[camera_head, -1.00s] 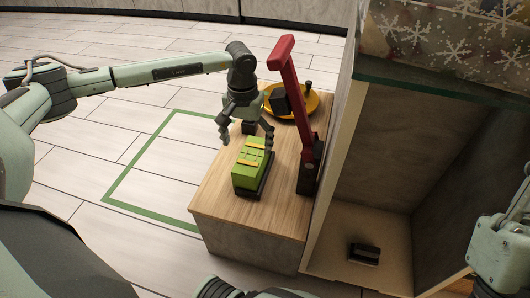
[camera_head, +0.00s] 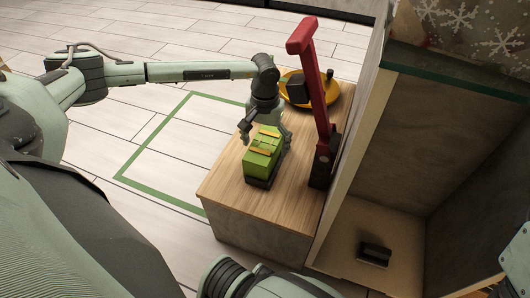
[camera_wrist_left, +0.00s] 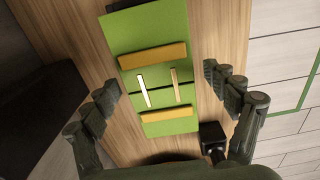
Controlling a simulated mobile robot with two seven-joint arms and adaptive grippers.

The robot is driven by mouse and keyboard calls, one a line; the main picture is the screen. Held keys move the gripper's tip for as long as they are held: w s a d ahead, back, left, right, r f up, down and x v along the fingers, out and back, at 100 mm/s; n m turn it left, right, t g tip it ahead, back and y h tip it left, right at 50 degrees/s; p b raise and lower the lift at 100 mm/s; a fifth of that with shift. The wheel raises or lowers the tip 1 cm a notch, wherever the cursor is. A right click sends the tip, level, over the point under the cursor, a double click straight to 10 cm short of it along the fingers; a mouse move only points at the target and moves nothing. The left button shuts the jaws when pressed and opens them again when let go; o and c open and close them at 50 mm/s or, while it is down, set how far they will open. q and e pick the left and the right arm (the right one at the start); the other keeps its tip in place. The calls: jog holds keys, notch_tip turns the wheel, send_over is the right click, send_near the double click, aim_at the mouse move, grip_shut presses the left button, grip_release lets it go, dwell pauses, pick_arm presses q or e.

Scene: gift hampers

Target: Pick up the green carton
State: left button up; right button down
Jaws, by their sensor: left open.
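The green carton (camera_head: 261,161) has yellow strips on top and sits on a black base on the wooden counter. My left gripper (camera_head: 265,138) is above the carton's far end, fingers pointing down. In the left wrist view the green carton (camera_wrist_left: 150,62) lies between the open fingers of my left gripper (camera_wrist_left: 162,92), with wood showing on both sides, so the fingers look apart from it. My right gripper does not show in the head view; only part of my right arm is at the bottom.
A red upright post with a black base (camera_head: 321,155) stands right of the carton on the wooden counter (camera_head: 222,190). A yellow round dish (camera_head: 297,90) is behind. A shelf unit (camera_head: 352,170) with a dark block (camera_head: 374,253) stands at right. Green lines mark the floor at left.

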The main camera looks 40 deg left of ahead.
pick_arm(q)
jog(key=shift+c, duration=0.5)
jog(key=c, duration=1.6)
jog(key=shift+r, duration=0.1)
jog(key=shift+c, duration=0.2)
